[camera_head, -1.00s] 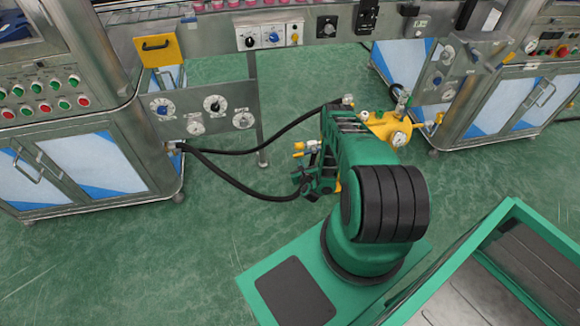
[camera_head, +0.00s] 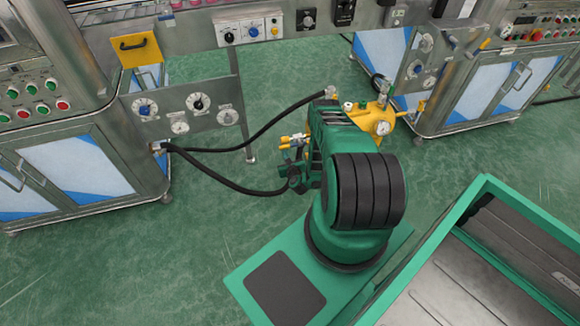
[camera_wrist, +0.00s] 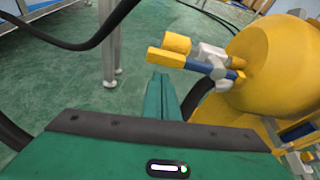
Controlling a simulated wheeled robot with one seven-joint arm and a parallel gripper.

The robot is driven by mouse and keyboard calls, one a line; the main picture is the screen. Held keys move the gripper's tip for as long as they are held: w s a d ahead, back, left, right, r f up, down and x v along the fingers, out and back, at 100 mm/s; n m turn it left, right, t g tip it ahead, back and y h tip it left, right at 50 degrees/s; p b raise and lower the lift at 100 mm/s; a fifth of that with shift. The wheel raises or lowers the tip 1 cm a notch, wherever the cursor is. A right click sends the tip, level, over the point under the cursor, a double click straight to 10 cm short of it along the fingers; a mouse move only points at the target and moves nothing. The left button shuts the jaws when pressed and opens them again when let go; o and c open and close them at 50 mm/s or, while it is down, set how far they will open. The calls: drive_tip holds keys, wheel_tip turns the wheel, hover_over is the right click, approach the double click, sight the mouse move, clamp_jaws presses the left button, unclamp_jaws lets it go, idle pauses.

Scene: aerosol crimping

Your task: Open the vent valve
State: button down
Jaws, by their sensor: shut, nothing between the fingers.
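A yellow tank (camera_head: 372,119) with a round gauge (camera_head: 382,128) stands behind my arm, which covers part of it. The tank also fills the right of the wrist view (camera_wrist: 275,65). A valve fitting (camera_wrist: 212,57) with a grey body, blue parts and yellow ends sticks out from the tank's left side. I cannot tell for certain whether it is the vent valve. In the head view, yellow fittings (camera_head: 290,141) show left of my arm. My gripper (camera_wrist: 165,82) is shut and empty, with its green fingertips just below the fitting's left end, apparently apart from it.
Black hoses (camera_head: 215,180) run from the left cabinet (camera_head: 80,170) towards the tank; one crosses the wrist view's upper left (camera_wrist: 75,42). A metal stand leg (camera_wrist: 110,50) rises beyond the gripper. A green-rimmed bin (camera_head: 480,190) stands at right. Open floor (camera_head: 130,270) lies at left.

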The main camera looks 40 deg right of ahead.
drive_tip(key=s+a, duration=0.3)
drive_tip(key=s, duration=0.5)
drive_tip(key=shift+s+a+r, duration=0.15)
drive_tip(key=shift+a+r, duration=0.1)
drive_tip(key=shift+a, duration=0.15)
idle(0.3)
idle(0.5)
